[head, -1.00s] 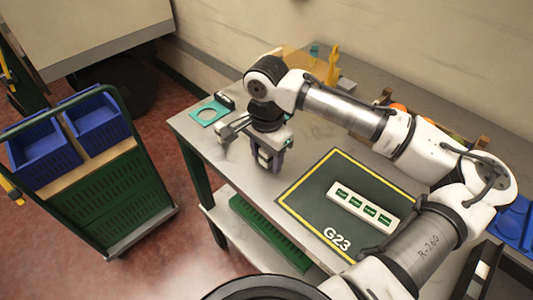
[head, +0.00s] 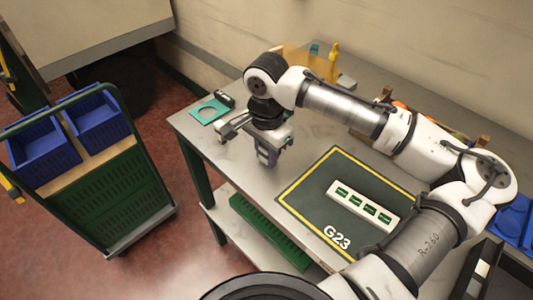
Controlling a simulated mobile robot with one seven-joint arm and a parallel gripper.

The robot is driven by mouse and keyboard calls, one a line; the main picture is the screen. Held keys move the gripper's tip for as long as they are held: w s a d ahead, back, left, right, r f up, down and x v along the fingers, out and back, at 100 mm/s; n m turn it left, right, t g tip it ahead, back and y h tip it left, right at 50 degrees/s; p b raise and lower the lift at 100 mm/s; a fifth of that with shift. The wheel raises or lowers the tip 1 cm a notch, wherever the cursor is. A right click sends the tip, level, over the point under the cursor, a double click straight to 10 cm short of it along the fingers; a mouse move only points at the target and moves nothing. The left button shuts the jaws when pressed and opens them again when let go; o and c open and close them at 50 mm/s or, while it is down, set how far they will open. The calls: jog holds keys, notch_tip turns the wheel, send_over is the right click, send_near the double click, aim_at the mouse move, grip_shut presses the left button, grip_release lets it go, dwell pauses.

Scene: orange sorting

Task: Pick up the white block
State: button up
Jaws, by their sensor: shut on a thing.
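My gripper (head: 268,158) points down over the bare left part of the grey table. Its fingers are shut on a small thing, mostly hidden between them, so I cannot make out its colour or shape. No separate loose white block shows clearly. A long white piece with several green slots (head: 363,207) lies flat on the dark green mat (head: 313,190), to the right of my gripper and apart from it.
A teal plate with a round hole (head: 209,110) lies at the table's left corner. A yellow upright fixture (head: 333,62) stands at the back. Blue bins (head: 97,124) sit on a green cart (head: 100,195) at the left. Bare table surrounds my gripper.

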notch_tip(320, 180, up, 20)
jog(key=b, duration=0.1)
jog(key=shift+f, duration=0.2)
dwell(0.4)
